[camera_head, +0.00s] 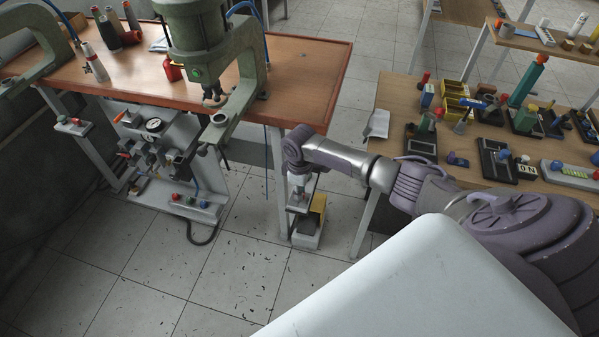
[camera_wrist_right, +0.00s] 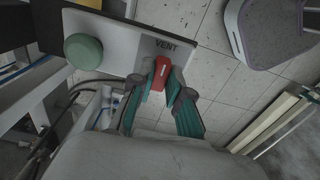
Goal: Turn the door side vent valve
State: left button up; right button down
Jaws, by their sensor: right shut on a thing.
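The vent valve has a red handle (camera_wrist_right: 161,72) with a pale mark on it. It sits on a white panel (camera_wrist_right: 118,40) below the printed word VENT in the right wrist view. My right gripper (camera_wrist_right: 161,82) has its two teal-padded fingers closed on either side of the red handle. My left gripper is not in view.
A green round knob (camera_wrist_right: 84,52) is on the same panel, left of the handle. The orange table (camera_head: 310,85) carries a green press (camera_head: 195,45). A wooden bench (camera_head: 395,95) with several small fixtures stands to the right. Tiled floor (camera_head: 130,270) is open in front.

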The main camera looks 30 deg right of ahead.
dwell(0.3)
jog(key=c, duration=1.1)
grip_release()
notch_tip(320, 180, up, 12)
jog(key=shift+r, duration=0.1)
